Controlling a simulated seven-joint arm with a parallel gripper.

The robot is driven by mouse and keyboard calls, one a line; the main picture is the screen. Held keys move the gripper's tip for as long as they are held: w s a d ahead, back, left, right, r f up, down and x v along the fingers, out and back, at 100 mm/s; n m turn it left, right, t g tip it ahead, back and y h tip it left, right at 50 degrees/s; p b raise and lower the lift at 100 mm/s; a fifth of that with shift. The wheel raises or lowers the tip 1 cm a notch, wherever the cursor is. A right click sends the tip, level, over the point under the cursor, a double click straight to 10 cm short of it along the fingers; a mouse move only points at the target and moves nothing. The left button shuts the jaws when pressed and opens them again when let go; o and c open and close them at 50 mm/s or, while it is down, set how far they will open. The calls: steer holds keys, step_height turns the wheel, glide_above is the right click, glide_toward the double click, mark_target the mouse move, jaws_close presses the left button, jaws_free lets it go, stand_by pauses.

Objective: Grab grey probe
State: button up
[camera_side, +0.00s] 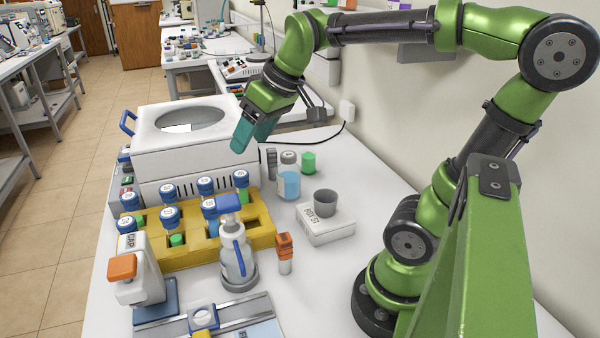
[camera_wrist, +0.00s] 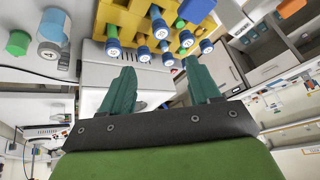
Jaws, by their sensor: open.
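A narrow grey upright piece (camera_side: 272,164), which looks like the grey probe, stands by the right end of the white machine, just left of a bottle of blue liquid (camera_side: 289,184). It is small, and I cannot make out its details. My gripper (camera_side: 250,143) has teal fingers and hangs above the right front of the white machine, up and to the left of the grey piece in the side view, apart from it. In the wrist view the fingers (camera_wrist: 159,68) are spread with nothing between them. The bottle (camera_wrist: 52,27) shows there at the upper left.
The white machine (camera_side: 160,150) has a round opening on top. A yellow rack (camera_side: 200,252) holds several blue-capped vials.

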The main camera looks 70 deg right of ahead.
steer(key=w+d+r+n+g, duration=0.1)
steer(key=w+d+n+g, duration=0.1)
steer(key=w+d, duration=0.45)
steer(key=n+g+h, duration=0.1)
steer(key=n+g, duration=0.3)
steer(key=n, duration=0.3)
glide_above(271, 149)
step_height(271, 149, down, 9)
step_height(271, 149, down, 16)
steer(key=shift+s+a+f, duration=0.1)
steer(key=shift+s+f, duration=0.05)
steer(key=c, duration=1.1)
